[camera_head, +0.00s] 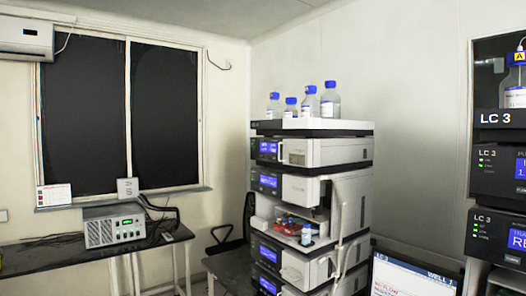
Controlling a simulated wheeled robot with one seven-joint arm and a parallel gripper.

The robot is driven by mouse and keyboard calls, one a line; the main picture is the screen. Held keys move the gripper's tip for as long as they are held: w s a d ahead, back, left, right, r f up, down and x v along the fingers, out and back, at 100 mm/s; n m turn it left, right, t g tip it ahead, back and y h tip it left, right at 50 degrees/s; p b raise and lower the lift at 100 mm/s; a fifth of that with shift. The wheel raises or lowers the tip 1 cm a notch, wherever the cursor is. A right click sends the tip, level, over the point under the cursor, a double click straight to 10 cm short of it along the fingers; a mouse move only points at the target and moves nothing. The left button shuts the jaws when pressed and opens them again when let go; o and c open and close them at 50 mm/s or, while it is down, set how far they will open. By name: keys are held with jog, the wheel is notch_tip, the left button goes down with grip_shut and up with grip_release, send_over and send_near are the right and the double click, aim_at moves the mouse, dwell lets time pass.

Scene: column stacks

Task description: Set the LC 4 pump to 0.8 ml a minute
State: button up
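No LC 4 label can be read in the head view. A stack of white and dark instrument modules (325,151) stands in the middle, with small blue displays on its left-hand front edges. Its upper display (268,148) and the display below it (268,181) are too small to read, so I cannot tell which stack this is or its pump setting. A second stack (485,158), cut off at the right edge, is marked LC 3 and has a partly visible blue pump display (520,168). My gripper is not in view.
Blue-capped bottles (330,100) stand on the middle stack. A monitor (415,278) is at the lower right, before the gap between stacks. A dark chair (227,240) is left of the middle stack. A bench (85,252) by the window holds a grey box instrument (115,230).

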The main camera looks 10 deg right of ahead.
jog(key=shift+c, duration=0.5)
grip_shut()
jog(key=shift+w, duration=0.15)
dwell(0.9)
